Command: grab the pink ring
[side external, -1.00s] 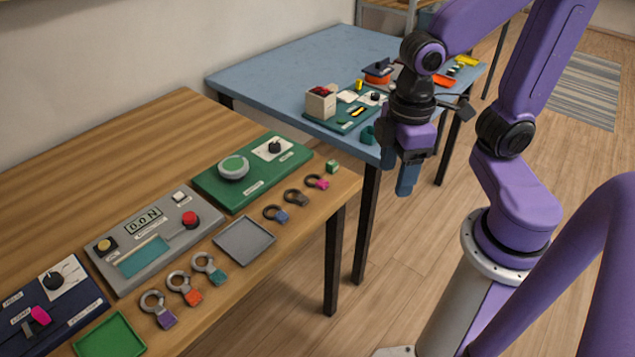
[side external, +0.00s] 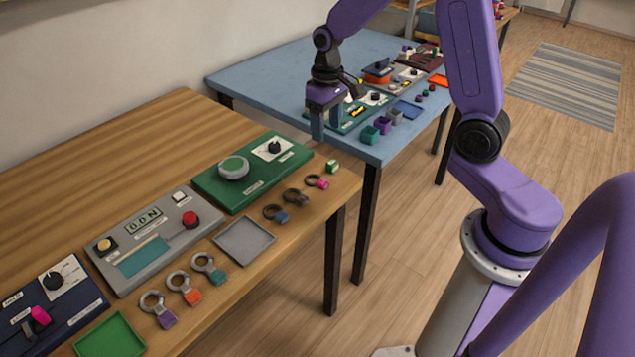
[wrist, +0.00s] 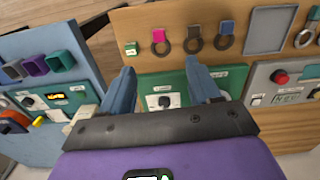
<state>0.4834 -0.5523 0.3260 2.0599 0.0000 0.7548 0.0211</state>
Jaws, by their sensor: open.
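The pink ring (side external: 317,182), a dark ring with a pink tag, lies flat near the right corner of the wooden table. In the wrist view the pink ring (wrist: 159,40) is beyond the fingertips, slightly left of centre. My gripper (side external: 326,130) is open and empty, with fingers pointing down. It hangs above and beyond the ring, over the area between the two tables. In the wrist view my gripper (wrist: 160,68) has its two fingers spread wide, with nothing between them.
A small green block (side external: 332,166) lies close beside the pink ring. A brown-tagged ring (side external: 296,197) and a blue-tagged ring (side external: 276,214) lie along the same edge. A green panel with a knob (side external: 252,172) is behind. A blue table (side external: 270,75) stands farther back.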

